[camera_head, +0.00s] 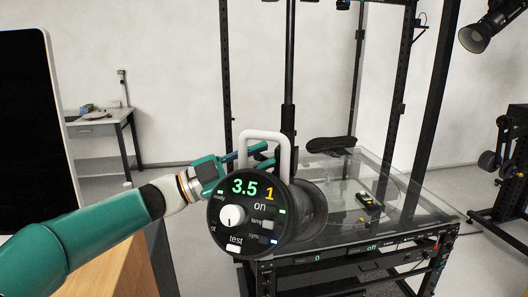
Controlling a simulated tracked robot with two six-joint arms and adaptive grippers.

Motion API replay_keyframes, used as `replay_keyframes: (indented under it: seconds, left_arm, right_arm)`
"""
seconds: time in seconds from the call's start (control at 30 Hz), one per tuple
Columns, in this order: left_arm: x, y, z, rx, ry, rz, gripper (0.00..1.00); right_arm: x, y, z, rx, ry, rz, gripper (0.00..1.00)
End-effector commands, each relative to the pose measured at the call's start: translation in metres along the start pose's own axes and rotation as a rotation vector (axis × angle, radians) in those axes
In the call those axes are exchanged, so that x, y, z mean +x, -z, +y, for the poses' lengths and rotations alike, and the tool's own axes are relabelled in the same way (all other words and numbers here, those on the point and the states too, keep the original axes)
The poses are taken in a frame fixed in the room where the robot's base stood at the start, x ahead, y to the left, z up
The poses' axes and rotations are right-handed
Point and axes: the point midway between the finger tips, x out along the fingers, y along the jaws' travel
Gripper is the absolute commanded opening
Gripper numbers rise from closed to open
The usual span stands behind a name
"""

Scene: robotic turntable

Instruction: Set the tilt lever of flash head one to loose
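Flash head one (247,243) is a dark cylinder with its round rear panel towards me. The panel shows a green 3.5, an orange 1, a white knob and small labelled switches. A pale loop-shaped handle (265,134) rises above it. My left arm comes in from the left, and my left gripper (266,154) is behind the panel's upper left, near the handle. The panel and handle partly cover its fingers, so I cannot tell whether they touch anything. I cannot make out the tilt lever; that side of the head is hidden. My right gripper is out of view.
A glass-topped turntable (420,208) in a black frame stands behind and right of the head. A dark shoe-like object (331,144) and a small black-and-yellow device (369,202) are on it. A black pole (289,60) rises behind the head. A side table (95,129) stands far left.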

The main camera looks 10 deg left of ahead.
Motion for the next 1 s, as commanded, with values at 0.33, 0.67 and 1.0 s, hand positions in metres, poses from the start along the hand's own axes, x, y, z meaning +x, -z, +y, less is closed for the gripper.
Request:
replay_keyframes:
  seconds: [0.33,0.67,1.0]
  left_arm:
    - [0.003,0.000,0.000,0.000,0.001,-0.001,0.20]
    - [0.003,0.000,-0.001,0.000,0.003,-0.002,0.00]
    - [-0.001,-0.005,0.005,0.036,0.017,0.025,0.00]
  right_arm:
    - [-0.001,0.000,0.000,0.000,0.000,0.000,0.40]
    - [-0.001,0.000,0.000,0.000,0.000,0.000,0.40]
    - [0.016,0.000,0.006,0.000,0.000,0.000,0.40]
